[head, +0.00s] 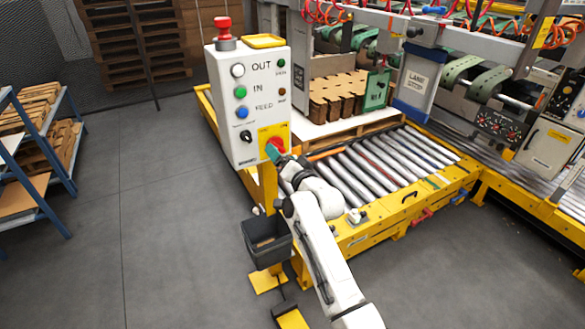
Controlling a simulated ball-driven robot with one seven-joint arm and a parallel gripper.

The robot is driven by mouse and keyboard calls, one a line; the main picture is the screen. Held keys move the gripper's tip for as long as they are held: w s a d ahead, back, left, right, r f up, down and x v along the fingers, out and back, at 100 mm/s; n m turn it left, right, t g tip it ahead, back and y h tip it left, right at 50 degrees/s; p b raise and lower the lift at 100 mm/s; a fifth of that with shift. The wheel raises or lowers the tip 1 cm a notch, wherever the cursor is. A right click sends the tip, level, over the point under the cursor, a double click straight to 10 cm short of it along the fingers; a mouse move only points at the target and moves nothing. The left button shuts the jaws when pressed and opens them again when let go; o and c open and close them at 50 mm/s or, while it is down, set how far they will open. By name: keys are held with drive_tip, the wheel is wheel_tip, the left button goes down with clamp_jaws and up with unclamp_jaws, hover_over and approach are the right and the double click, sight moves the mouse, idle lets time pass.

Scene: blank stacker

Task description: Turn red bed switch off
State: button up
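The red switch (279,143) sits on a yellow plate (267,131) at the lower right of the white control box (227,130). Only part of the red shows; my gripper covers the rest. My gripper (273,152) is at the switch, at the end of my white arm coming up from the bottom right. Its tip looks green and appears to touch or nearly touch the red switch. The fingers are too small and hidden to tell whether they are open or closed on it.
The box also carries white, green and blue buttons, a black knob (245,136) and a red mushroom button (223,24) on top. A dark bin (267,240) hangs below. The yellow-framed roller bed (375,170) lies right. Floor at left is clear up to the blue rack.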

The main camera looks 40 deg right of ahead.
drive_tip(key=v, duration=0.7)
drive_tip(key=shift+s, duration=0.35)
drive_tip(key=shift+a, duration=0.15)
drive_tip(key=s+a+f+n+g+y, duration=0.4)
drive_tip(key=s+a+f+n+g, duration=0.35)
drive_tip(key=s+a+f, duration=0.55)
drive_tip(key=s+a+f+n+g, duration=0.1)
drive_tip(key=s+g, duration=0.3)
drive_tip(key=s, duration=0.7)
drive_tip(key=s+a+f+n+g+p, duration=0.1)
drive_tip(key=s+g, duration=0.4)
drive_tip(key=s, duration=0.6)
drive_tip(key=shift+s+a+f+n+y, duration=0.25)
drive_tip(key=shift+a+f+n+y, duration=0.25)
drive_tip(key=shift+a+n, duration=0.6)
drive_tip(key=shift+c, duration=0.2)
